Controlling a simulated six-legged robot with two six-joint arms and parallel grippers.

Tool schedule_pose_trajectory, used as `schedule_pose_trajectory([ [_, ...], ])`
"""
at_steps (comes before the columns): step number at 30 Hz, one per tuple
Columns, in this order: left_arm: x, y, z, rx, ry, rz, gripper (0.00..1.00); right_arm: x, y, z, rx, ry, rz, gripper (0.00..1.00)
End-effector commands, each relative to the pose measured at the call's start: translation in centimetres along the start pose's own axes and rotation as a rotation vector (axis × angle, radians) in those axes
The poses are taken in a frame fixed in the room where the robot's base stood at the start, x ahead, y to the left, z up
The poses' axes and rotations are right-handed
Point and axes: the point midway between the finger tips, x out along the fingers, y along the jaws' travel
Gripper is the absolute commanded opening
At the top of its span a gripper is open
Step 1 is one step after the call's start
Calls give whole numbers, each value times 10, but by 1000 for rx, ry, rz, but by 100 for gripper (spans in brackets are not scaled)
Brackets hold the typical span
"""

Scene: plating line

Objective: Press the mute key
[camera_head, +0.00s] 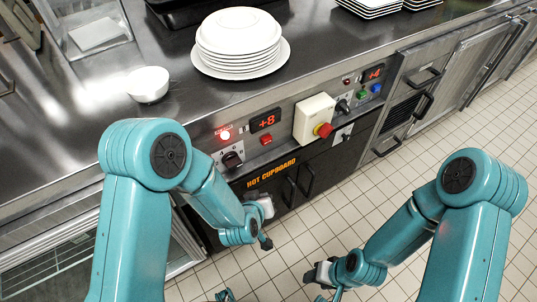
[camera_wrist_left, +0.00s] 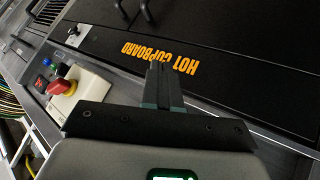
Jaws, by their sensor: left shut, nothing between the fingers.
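No key in view carries a readable mute label. On the hot cupboard's front panel, a small red key (camera_head: 265,140) sits below the "+8" display (camera_head: 265,120), right of a glowing red lamp (camera_head: 225,135). Another group holds a green button (camera_head: 362,93) and a blue button (camera_head: 376,88) under a "+4" display (camera_head: 373,73). My left gripper (camera_head: 266,242) is low in front of the cupboard doors, below the panel. In the left wrist view its fingers (camera_wrist_left: 161,80) are shut and empty, over the upside-down "HOT CUPBOARD" lettering. My right gripper (camera_head: 314,275) is over the floor; its jaws are unclear.
A cream box with a red mushroom button (camera_head: 315,115) sticks out between the two control groups. A black knob (camera_head: 232,159) is at the left. A plate stack (camera_head: 240,40) and white bowl (camera_head: 148,84) stand on the steel counter. The tiled floor ahead is clear.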

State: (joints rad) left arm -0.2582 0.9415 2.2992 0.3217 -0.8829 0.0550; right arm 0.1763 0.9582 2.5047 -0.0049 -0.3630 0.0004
Motion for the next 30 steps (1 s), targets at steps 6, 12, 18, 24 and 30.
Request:
schedule_pose_trajectory([
  [6, 19, 76, -38, -28, 365, 97, 0, 53, 19, -1, 0, 0, 0, 49],
  [12, 10, 96, -52, -46, 455, 120, 0, 56, 20, -2, 0, 1, 0, 49],
  [18, 10, 95, -52, -46, 453, 119, 0, 54, 20, -2, -1, 1, 0, 49],
  [24, 13, 91, -59, -49, 453, 116, 0, 53, 19, -1, 0, 1, 0, 49],
  [30, 25, 78, -79, -50, 453, 115, 0, 49, 18, -1, 0, 1, 0, 49],
])
